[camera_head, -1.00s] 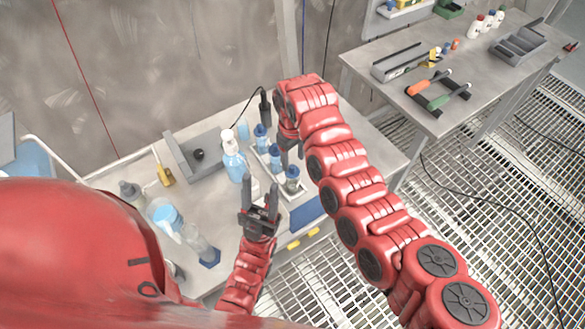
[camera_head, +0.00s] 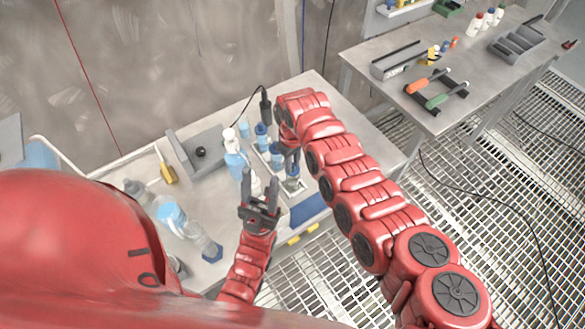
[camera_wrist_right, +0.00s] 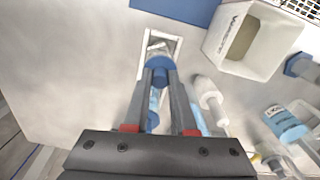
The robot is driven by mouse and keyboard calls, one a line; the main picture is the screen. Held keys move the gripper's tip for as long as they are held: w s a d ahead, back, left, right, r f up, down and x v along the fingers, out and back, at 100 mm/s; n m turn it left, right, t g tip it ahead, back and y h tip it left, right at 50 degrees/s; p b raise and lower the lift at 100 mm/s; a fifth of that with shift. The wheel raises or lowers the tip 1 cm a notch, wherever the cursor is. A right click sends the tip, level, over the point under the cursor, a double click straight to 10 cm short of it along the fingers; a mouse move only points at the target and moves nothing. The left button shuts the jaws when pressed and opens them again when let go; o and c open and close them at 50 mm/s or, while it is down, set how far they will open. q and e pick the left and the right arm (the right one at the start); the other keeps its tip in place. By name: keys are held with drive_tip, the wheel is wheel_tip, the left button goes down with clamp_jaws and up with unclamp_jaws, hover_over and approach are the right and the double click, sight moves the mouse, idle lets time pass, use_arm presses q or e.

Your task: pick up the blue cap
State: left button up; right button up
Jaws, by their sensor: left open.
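Several small blue-capped bottles stand in a row on the bench in the head view. The nearest blue cap (camera_head: 292,173) is partly hidden by my right gripper (camera_head: 291,160), whose fingers point down at it. In the right wrist view this blue cap (camera_wrist_right: 159,75) lies between the fingertips of my right gripper (camera_wrist_right: 160,70), one finger on each side. I cannot tell whether the fingers press on it. A second blue cap (camera_wrist_right: 152,121) shows farther in between the fingers. My left gripper (camera_head: 262,183) is open and empty, left of the row.
A blue-and-white bottle (camera_head: 235,160) stands behind my left gripper. A white bin (camera_wrist_right: 247,38) is close to the right gripper in the wrist view. A second bench (camera_head: 375,85) holds tools at upper right.

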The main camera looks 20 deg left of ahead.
clamp_jaws()
drive_tip(key=shift+r, duration=0.1)
drive_tip(key=shift+r+b, duration=0.5)
wheel_tip(320, 180, up, 2)
drive_tip(key=shift+s+r+b, duration=0.1)
drive_tip(key=shift+b, duration=0.65)
drive_tip(key=s+d+r+p, duration=0.1)
drive_tip(key=s+d+p, duration=0.2)
drive_tip(key=s+d, duration=0.6)
drive_tip(key=shift+s+d+r, duration=0.3)
drive_tip(key=shift+s, duration=1.55)
